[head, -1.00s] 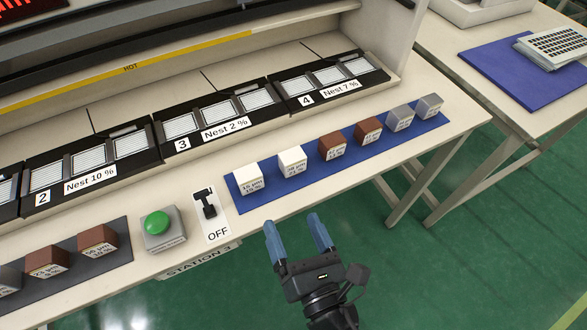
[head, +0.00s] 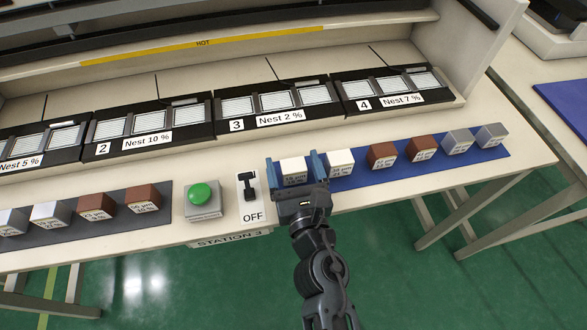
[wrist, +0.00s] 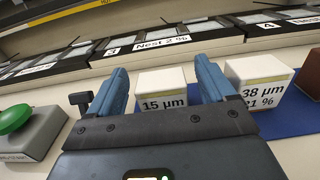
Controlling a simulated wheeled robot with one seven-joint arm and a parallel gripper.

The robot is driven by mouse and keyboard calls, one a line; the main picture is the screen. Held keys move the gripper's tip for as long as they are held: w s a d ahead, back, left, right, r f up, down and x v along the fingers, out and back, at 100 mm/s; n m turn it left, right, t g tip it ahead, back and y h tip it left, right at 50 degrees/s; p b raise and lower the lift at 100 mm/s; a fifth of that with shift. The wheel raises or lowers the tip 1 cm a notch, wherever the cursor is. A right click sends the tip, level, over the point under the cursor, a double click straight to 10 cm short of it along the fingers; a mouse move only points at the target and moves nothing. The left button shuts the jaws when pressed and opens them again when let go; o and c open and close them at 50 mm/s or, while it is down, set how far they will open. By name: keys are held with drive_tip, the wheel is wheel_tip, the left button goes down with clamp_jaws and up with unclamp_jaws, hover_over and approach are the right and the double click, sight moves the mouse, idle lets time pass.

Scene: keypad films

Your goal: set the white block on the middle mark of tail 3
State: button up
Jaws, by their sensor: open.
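Two white blocks stand at the left end of the blue mat (head: 378,174). The left white block (head: 292,168) sits between the spread fingers of my gripper (head: 298,168); in the wrist view this white block (wrist: 163,92) reads 15 µm. My gripper is open, its blue fingers on either side of that block. The second white block (head: 340,161) stands just right of the right finger and reads 38 µm, 21 % in the wrist view (wrist: 262,88). Tail 3 (head: 268,107) is the black unit labelled 3, "Nest 2 %", behind the mat, with several pale ribbed pads.
Brown blocks (head: 382,155) and grey blocks (head: 458,141) stand further right on the mat. Left of my gripper are a black switch (head: 250,184) marked OFF and a green button (head: 203,194). Unit 4 (head: 390,92) adjoins tail 3. A bare bench strip lies between units and mat.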

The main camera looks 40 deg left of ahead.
drive_tip(key=shift+w+a, duration=0.2)
drive_tip(key=shift+c, duration=0.4)
drive_tip(key=c, duration=1.2)
drive_tip(key=shift+r, duration=0.1)
drive_tip(key=shift+c, duration=0.2)
